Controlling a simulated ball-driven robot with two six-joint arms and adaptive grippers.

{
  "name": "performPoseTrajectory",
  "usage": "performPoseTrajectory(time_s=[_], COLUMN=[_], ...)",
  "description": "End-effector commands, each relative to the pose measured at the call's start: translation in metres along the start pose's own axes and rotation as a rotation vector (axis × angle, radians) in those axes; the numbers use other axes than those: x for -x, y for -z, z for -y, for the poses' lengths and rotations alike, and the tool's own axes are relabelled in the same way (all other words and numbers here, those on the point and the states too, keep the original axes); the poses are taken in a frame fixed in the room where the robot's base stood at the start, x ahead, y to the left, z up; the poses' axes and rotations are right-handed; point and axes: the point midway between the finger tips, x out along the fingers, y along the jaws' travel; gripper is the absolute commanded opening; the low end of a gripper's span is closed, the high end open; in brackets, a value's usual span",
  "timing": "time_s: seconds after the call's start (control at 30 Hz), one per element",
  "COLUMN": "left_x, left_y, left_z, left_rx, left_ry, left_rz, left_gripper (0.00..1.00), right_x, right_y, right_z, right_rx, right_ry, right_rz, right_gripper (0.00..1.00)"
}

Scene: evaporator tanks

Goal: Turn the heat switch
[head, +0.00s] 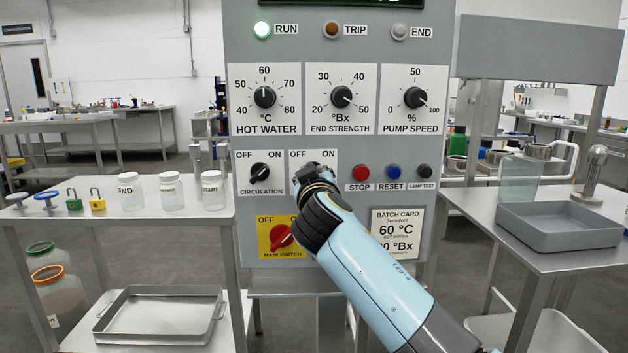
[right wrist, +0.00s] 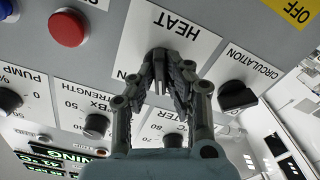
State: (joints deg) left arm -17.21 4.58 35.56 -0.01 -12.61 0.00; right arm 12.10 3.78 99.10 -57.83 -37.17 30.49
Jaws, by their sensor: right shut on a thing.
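The white heat switch plate (head: 299,159), marked OFF and ON, sits on the grey control panel to the right of the circulation switch (head: 260,174). My right gripper (head: 314,178) covers most of the plate in the head view and hides its knob there. In the right wrist view the HEAT label (right wrist: 176,22) shows upside down. There my right gripper (right wrist: 160,80) is shut on the dark heat knob (right wrist: 158,55), its fingers on either side. The fingers hide much of the knob, so I cannot tell its setting. My left gripper is not in view.
The red main switch (head: 281,237) is below the circulation switch. Stop (head: 361,172), reset (head: 393,172) and lamp test (head: 424,171) buttons sit to the right of my gripper. Steel tables stand on both sides; the right one bears a grey tray (head: 560,228).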

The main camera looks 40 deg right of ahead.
Motion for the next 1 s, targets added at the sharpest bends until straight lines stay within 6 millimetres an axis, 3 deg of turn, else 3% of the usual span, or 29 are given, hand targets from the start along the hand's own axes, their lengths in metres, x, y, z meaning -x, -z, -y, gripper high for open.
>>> performPoseTrajectory(time_s=[0.37, 0.67, 1.0], left_x=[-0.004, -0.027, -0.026], left_y=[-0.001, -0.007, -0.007], left_z=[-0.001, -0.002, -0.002], left_rx=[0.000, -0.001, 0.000], left_ry=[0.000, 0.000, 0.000], left_rz=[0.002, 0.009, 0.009], left_gripper=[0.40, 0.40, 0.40], right_x=[0.000, 0.000, 0.000], right_y=[-0.002, -0.004, -0.002], right_z=[0.001, 0.002, 0.001], right_rx=[-0.031, -0.184, -0.206], right_ry=[0.002, 0.002, 0.002], right_rz=[0.003, 0.003, 0.005], right_gripper=[0.00, 0.00, 0.00])
